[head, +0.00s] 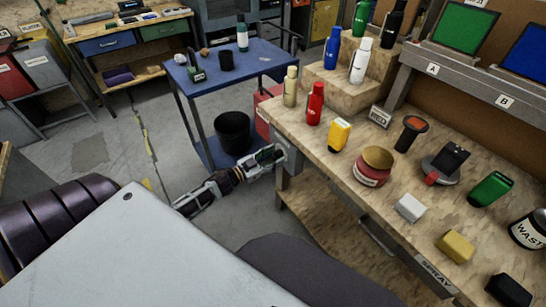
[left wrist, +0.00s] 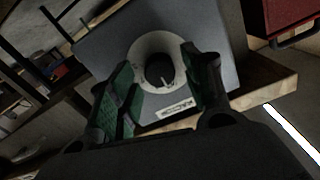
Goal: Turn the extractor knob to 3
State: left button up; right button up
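The extractor knob (left wrist: 159,71) is a dark round knob on a pale round dial (left wrist: 140,51), set on a grey box (left wrist: 100,47). Its white mark points down and slightly right in the left wrist view. The dial's numbers are too small to read. A label (left wrist: 174,110) sits below the dial. My left gripper (head: 272,155) is at the end of the workbench, facing the grey box. In the left wrist view its green-padded fingers are open, one on each side of the knob, with gaps visible. I cannot tell whether the fingertips reach it. My right gripper is not in view.
The workbench (head: 325,165) holds several bottles, a red jar (head: 372,170) and blocks. A blue table (head: 255,72) stands behind my left gripper, with a black bin (head: 232,132) on its lower shelf. Open floor (head: 80,150) lies to the left.

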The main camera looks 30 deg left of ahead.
pick_arm(q)
jog(key=c, duration=0.8)
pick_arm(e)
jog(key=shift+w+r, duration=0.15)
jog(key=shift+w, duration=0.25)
